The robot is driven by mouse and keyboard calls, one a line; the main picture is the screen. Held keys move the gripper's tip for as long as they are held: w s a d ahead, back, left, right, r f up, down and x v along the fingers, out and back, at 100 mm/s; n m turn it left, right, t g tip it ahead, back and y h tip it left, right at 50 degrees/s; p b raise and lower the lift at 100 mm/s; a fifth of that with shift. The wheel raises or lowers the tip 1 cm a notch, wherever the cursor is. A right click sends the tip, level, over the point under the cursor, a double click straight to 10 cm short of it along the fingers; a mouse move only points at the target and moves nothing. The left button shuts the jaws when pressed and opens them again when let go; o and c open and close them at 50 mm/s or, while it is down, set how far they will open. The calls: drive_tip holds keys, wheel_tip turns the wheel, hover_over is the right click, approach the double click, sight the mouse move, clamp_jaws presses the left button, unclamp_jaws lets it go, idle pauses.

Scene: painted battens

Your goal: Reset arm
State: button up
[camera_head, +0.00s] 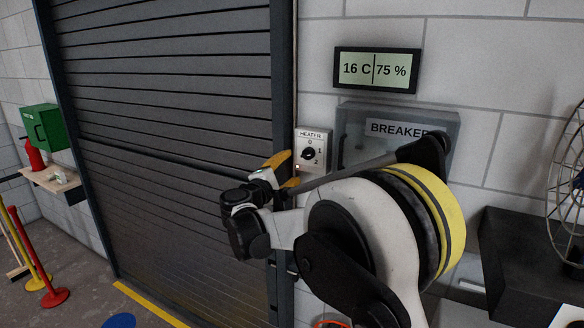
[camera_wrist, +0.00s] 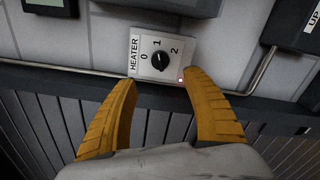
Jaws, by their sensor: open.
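My gripper (camera_head: 287,171) is open, with its two yellow fingers apart in front of the heater switch (camera_head: 318,138). In the wrist view my gripper (camera_wrist: 160,78) has nothing between its fingers. The heater switch (camera_wrist: 138,69) lies just beyond the fingertips, its black knob (camera_wrist: 160,61) between the marks 0, 1 and 2. The knob's exact setting is too small to read surely. A small red light (camera_wrist: 180,80) shows at the plate's corner. My arm reaches across the right half of the head view.
A breaker box (camera_head: 352,130), partly hidden by my arm, hangs right of the heater switch, below a display (camera_head: 377,70) reading 16 C and 75 %. A roller shutter (camera_head: 170,100) fills the left. A dark shelf (camera_head: 520,255) with a wire fan (camera_head: 568,190) juts out at right.

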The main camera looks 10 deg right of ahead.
drive_tip(key=s+d+f+m+g+y+b, duration=0.2)
drive_tip(key=s+d+f+m+g+b, duration=0.25)
drive_tip(key=s, duration=0.55)
drive_tip(key=s+d+f+m+g+y+b, duration=0.1)
drive_tip(key=s+d+f+m+y+b, duration=0.25)
drive_tip(key=s+d, duration=0.5)
drive_tip(key=s+a+f+m+g+y+b, duration=0.1)
drive_tip(key=s+a+f+m+y+b, duration=0.1)
drive_tip(key=s+f, duration=0.8)
drive_tip(key=s+a+f+m+g+y+b, duration=0.1)
drive_tip(key=s+a+f+m+y+b, duration=0.2)
drive_tip(key=s+f+b, duration=0.3)
drive_tip(key=s+f+m, duration=0.1)
drive_tip(key=s+f, duration=0.3)
drive_tip(key=s, duration=0.6)
drive_tip(key=shift+a+f+m, duration=0.25)
drive_tip(key=shift+a+m, duration=0.15)
